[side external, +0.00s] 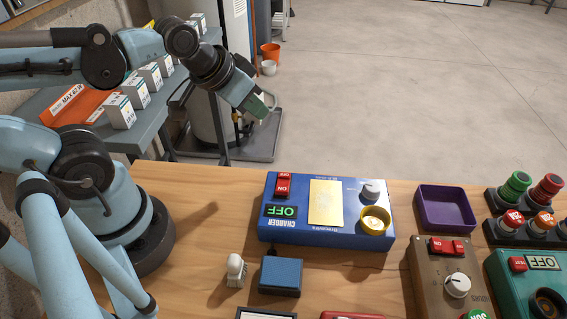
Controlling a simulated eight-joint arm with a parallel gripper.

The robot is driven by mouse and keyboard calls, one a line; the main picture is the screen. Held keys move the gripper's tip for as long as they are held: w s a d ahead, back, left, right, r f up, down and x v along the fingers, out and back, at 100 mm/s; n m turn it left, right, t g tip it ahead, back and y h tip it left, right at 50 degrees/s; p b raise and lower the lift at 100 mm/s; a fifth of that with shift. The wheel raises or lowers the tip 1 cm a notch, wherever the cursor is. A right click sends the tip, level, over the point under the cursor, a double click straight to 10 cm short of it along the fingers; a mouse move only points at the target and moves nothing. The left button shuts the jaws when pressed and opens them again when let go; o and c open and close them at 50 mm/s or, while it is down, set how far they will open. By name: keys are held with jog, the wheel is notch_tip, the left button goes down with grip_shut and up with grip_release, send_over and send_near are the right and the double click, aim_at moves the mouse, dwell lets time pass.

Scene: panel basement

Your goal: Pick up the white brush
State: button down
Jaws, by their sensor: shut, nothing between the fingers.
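The white brush (235,270) stands on the wooden table (335,294) near the front, just left of a small blue box. Its rounded white top faces up, and its bristles are at the lower end. My gripper (262,118) is in the upper middle of the side external view, raised well above and beyond the brush. It points down and to the right. It is shut and empty, and far apart from the brush.
A blue charger panel (285,232) lies right of the brush, behind the small blue box (281,276). A purple tray (446,190), a brown switch box (428,272) and a teal box (515,275) stand farther right. A shelf (150,122) with white boxes stands behind my arm.

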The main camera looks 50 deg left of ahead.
jog(key=c, duration=1.8)
grip_release()
jog(key=o, duration=0.9)
jog(key=m+g+h, duration=0.3)
jog(key=m+g, duration=0.8)
jog(key=m, duration=1.6)
send_near(233, 257)
jog(key=shift+t, duration=0.3)
jog(key=shift+s+x, duration=0.1)
jog(key=shift+x, duration=2.6)
jog(key=shift+s+x, duration=0.15)
jog(key=shift+x, duration=2.55)
